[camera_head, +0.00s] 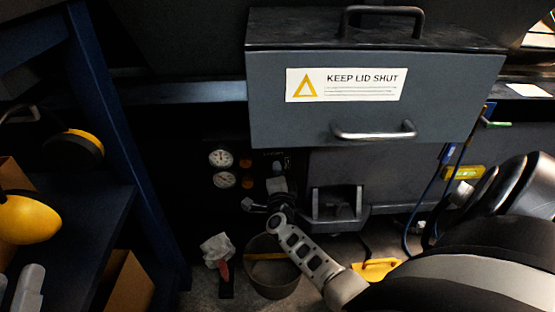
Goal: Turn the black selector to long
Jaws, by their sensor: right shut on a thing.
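The black selector is on the dark panel (245,165) below the grey lidded box. It is mostly hidden behind my gripper, so its pointer and its position marks cannot be read. My right gripper (268,203) reaches in from the lower right to the lower part of this panel. Its fingers are small and dark in the picture, and they are closed at the selector. My left gripper is not in view.
The grey box (430,95) with its "KEEP LID SHUT" label (346,85) overhangs the panel. Two gauges (221,158) sit left of the gripper. A round bin (273,283) stands below. Blue shelving (125,130) with yellow ear defenders (75,147) bounds the left.

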